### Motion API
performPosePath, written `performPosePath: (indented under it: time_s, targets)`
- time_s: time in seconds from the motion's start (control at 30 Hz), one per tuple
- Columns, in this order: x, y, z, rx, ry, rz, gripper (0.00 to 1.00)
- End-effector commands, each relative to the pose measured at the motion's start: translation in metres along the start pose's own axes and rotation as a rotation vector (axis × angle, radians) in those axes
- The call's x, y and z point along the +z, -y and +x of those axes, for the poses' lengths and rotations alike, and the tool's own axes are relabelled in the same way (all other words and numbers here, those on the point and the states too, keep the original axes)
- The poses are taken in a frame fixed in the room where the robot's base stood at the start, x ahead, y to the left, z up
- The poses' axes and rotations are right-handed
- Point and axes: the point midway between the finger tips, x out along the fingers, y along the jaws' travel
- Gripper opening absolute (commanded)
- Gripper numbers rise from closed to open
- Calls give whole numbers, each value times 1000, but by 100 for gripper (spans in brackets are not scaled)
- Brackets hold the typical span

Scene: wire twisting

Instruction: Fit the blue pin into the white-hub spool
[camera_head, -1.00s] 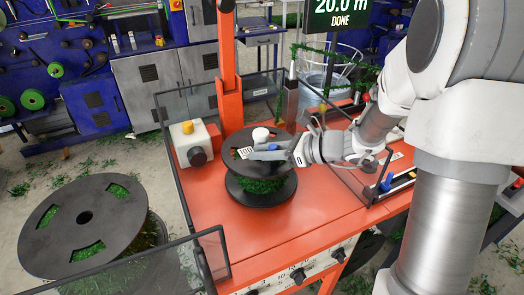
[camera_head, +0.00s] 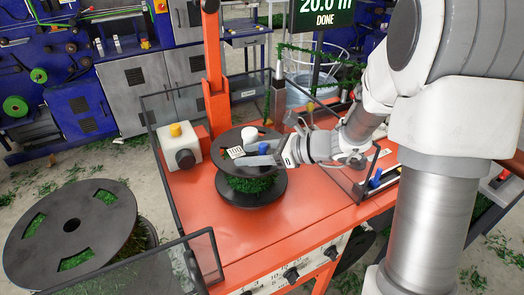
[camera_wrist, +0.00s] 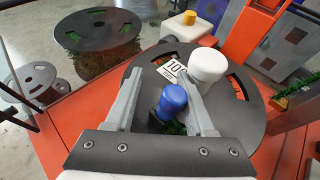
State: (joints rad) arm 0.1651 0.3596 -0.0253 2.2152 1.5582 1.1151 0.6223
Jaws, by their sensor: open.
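The spool (camera_head: 250,194) stands on the orange table, with black flanges and green winding between. Its white hub cap (camera_head: 249,132) rises from the top flange and also shows in the wrist view (camera_wrist: 208,66). My gripper (camera_head: 244,156) is open over the top flange; its fingers (camera_wrist: 166,78) point toward the hub. The blue pin (camera_wrist: 172,100) shows between the fingers in the wrist view, close to the right finger and near a flange slot with green in it. Its lower end is hidden, so I cannot tell how deep it sits. A white "10" card (camera_wrist: 173,70) lies by the fingertips.
A large black spool (camera_head: 72,226) stands at left, off the table. Clear panels edge the table. Another blue piece (camera_head: 375,178) stands on the rail at right. The front tabletop is clear.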

Motion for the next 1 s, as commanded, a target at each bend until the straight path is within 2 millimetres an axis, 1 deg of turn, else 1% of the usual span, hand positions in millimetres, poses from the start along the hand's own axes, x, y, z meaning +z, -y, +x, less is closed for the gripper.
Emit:
performPosePath:
  time_s: [0.17,0.27,0.5,0.6,0.7,0.8,0.9,1.0]
  targets:
    - [2,3,-23,-11,0,2,60]
    - [2,4,-46,-13,0,1,60]
    - [2,2,-105,-10,0,0,60]
    - [2,2,-128,-9,0,0,60]
    - [2,1,-147,-6,0,0,60]
    - [1,0,-161,-5,0,0,60]
    - [1,0,-169,-3,0,0,60]
    - [0,0,-173,-2,0,0,60]
